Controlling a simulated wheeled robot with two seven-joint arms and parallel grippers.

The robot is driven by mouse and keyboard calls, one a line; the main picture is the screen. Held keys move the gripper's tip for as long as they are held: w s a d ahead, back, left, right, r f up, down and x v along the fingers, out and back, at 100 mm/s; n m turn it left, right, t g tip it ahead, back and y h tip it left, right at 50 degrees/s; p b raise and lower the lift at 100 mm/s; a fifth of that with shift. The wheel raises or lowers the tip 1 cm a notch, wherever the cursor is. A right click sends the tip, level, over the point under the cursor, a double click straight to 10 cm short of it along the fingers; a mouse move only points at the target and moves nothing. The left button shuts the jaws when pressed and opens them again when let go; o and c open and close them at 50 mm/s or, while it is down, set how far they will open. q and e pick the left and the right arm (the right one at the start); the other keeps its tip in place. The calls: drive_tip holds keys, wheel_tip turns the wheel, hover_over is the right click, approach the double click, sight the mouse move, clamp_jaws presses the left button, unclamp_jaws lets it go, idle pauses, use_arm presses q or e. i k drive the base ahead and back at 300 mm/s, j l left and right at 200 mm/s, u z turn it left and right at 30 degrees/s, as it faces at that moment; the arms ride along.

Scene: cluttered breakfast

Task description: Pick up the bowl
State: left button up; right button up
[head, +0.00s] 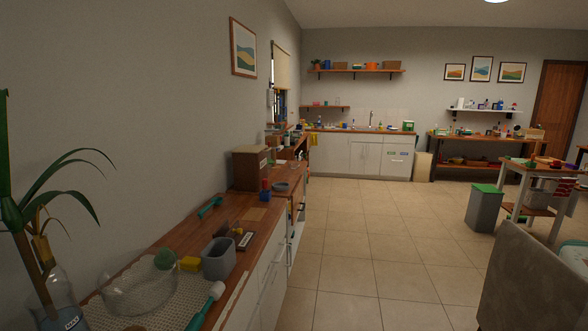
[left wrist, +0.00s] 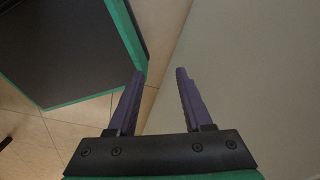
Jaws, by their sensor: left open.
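A small grey bowl (head: 281,187) sits on the wooden counter near its front edge, in front of a wooden box. A large clear glass bowl-shaped dish (head: 140,292) stands on a white woven mat at the near left; I cannot tell which one the task means. My left gripper (left wrist: 161,75) shows in the left wrist view, open with nothing between its fingers, above a tiled floor beside a pale surface. No bowl is in that view. Neither gripper shows in the head view.
The counter (head: 226,217) also holds a grey square bin (head: 218,259), a yellow block (head: 190,264), a wooden box (head: 250,168) and a teal-handled tool (head: 210,207). A plant (head: 63,210) stands at the near left. The tiled floor (head: 350,250) right of the counter is clear.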

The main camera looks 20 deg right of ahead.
sight(294, 166)
drive_tip(key=l+z, duration=0.1)
drive_tip(key=z, duration=0.3)
drive_tip(key=i+z, duration=0.15)
drive_tip(key=z, duration=0.25)
drive_tip(key=i+z, duration=0.1)
drive_tip(key=z, duration=0.3)
drive_tip(key=i, duration=3)
